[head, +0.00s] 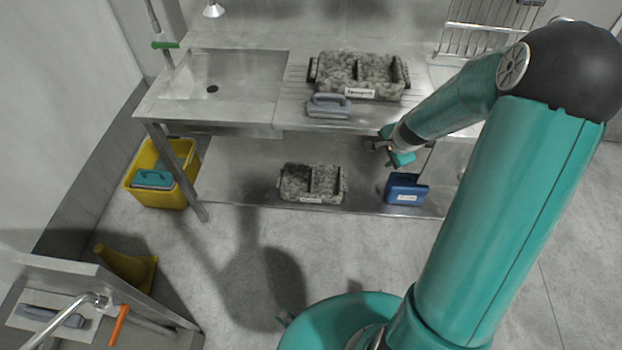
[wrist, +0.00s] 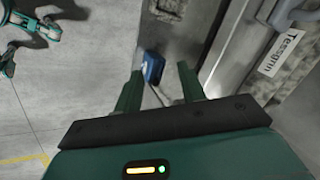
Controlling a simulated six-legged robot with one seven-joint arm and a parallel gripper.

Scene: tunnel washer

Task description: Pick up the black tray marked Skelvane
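Two mottled grey-black trays show in the head view. One tray (head: 330,76) is on the steel counter; the other tray (head: 296,186) is on the low shelf beneath it. Both have white front labels, too small to read surely here; I cannot make out Skelvane on either. My gripper (head: 392,158) is below and right of the counter tray, in front of the counter edge. In the wrist view my gripper (wrist: 158,88) has its fingers apart, with nothing between them.
A grey handled case (head: 328,106) stands in front of the counter tray. A blue case (head: 406,190) is on the low shelf, right of the lower tray. Floor before the shelf is clear.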

